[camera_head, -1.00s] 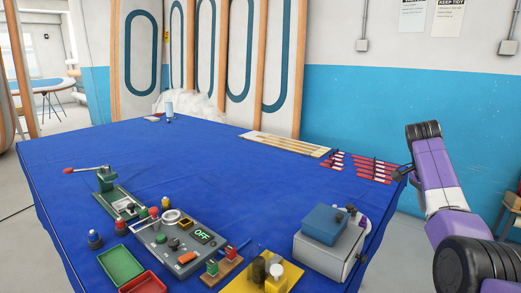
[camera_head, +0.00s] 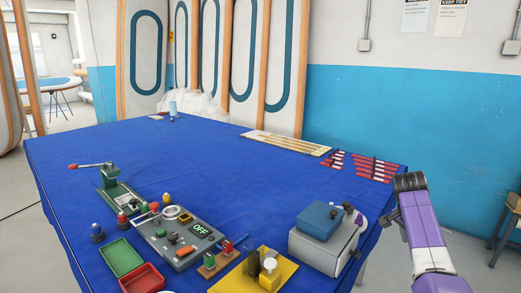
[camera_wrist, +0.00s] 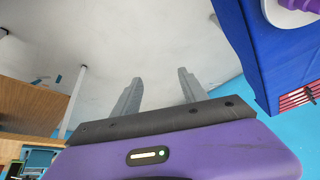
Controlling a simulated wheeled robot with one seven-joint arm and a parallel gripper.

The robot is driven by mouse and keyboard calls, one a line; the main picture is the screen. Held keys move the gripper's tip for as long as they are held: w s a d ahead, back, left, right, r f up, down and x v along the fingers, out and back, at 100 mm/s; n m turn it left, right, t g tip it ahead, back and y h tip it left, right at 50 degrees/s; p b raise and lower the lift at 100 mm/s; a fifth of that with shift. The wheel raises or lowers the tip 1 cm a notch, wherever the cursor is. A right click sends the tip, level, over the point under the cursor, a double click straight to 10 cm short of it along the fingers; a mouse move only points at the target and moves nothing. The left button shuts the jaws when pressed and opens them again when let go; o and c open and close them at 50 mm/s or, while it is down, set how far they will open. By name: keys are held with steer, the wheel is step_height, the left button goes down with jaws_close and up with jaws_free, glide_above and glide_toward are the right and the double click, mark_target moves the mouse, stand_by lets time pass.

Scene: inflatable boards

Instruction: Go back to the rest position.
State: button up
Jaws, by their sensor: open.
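My gripper (camera_wrist: 158,90) shows in the wrist view with its two grey fingers apart and nothing between them. Behind the fingers are the pale floor and a blue-and-white wall. In the head view my purple arm stands at the right, beyond the right edge of the blue-covered table (camera_head: 200,170). The gripper's fingers cannot be made out in the head view. The table's blue cloth (camera_wrist: 255,50) also shows at the upper right of the wrist view, apart from the fingers.
Near the table's front are a control box reading OFF (camera_head: 182,240), a green tray (camera_head: 121,257), a red tray (camera_head: 142,278), a green lever press (camera_head: 118,185), a yellow base (camera_head: 285,272) and a grey box with a blue top (camera_head: 322,228). Red-handled tools (camera_head: 375,170) lie at the right edge. The table's middle is clear.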

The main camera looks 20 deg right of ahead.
steer(key=s+a+f+n+t, duration=0.25)
steer(key=a+f, duration=0.35)
steer(key=f, duration=0.4)
steer(key=s+a+f+n+t, duration=0.1)
steer(key=a+f+n, duration=0.2)
steer(key=a+f, duration=0.45)
steer(key=s+a+f+n+t+y, duration=0.1)
steer(key=s+a+f+n+t, duration=0.35)
steer(key=s+a+f, duration=0.55)
steer(key=s+a+r+n+t+y, duration=0.1)
steer(key=s+a+r, duration=0.25)
steer(key=s, duration=0.25)
steer(key=s+a+r+n+t, duration=0.1)
steer(key=s+a+r+n, duration=0.1)
steer(key=s+a, duration=0.35)
steer(key=s+a+r+n+t+y, duration=0.1)
steer(key=s+a+r, duration=0.25)
steer(key=s, duration=0.25)
steer(key=s+a+r+n+t+y, duration=0.1)
steer(key=s+a+r+n, duration=0.1)
steer(key=s+r, duration=0.4)
steer(key=s+a+r+n+t+y, duration=0.1)
steer(key=s+a+r, duration=0.3)
steer(key=r, duration=0.8)
steer(key=shift+s+r+n+t, duration=0.4)
steer(key=shift+s+t, duration=0.1)
steer(key=shift+s, duration=0.75)
